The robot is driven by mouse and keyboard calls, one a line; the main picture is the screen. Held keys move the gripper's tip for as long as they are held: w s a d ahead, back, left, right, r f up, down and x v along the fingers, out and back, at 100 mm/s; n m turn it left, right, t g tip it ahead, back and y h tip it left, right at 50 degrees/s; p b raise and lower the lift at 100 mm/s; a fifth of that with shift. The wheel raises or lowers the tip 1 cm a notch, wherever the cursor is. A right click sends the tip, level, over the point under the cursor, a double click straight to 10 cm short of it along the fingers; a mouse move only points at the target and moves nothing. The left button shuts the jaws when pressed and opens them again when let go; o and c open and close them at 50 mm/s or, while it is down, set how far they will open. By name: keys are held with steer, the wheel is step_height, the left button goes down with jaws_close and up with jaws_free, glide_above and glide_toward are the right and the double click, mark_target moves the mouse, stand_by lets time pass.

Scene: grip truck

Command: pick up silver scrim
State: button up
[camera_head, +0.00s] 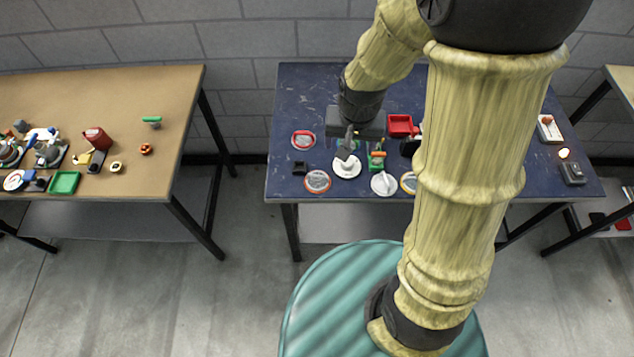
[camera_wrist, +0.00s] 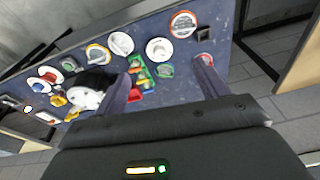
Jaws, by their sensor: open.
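Several round discs lie on the blue table. Two are pale, silvery-white discs: one (camera_head: 347,166) near my gripper, also in the wrist view (camera_wrist: 159,49), and one (camera_head: 384,183) by the front edge, also in the wrist view (camera_wrist: 121,43). I cannot tell for sure which disc is the silver scrim. Others have a red-orange rim (camera_head: 317,181), a red rim (camera_head: 303,139) and a yellow rim (camera_wrist: 97,54).
The blue table (camera_head: 300,90) also bears a red tray (camera_head: 400,124), a small black block (camera_head: 300,168), a green item (camera_head: 377,160) and a dark box (camera_head: 572,173). Its back left is clear. A tan table (camera_head: 100,100) with clutter stands left. My arm hides part of the blue table.

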steer(key=m+b, duration=0.1)
steer(key=b, duration=0.1)
glide_above(318, 175)
steer(key=s, duration=0.3)
step_height(318, 175, down, 7)
steer(key=shift+w+a+r+p, duration=0.1)
steer(key=shift+a+r+p, duration=0.05)
steer(key=shift+a+p, duration=0.15)
steer(key=shift+d, duration=0.1)
steer(key=f, duration=0.4)
steer(key=w+f+p, duration=0.1)
steer(key=f, duration=0.7)
steer(key=shift+w+d+p, duration=0.15)
steer(key=shift+w+p, duration=0.2)
steer(key=shift+w, duration=0.05)
steer(key=shift+f, duration=0.15)
steer(key=shift+w+f+p, duration=0.2)
steer(key=shift+f+p, duration=0.1)
steer(key=shift+f, duration=0.5)
steer(key=shift+w+f+p, duration=0.2)
steer(key=shift+f+p, duration=0.15)
steer(key=shift+f, duration=0.5)
steer(key=shift+w+f+p, duration=0.2)
steer(key=shift+f+p, duration=0.1)
steer(key=shift+f, duration=0.5)
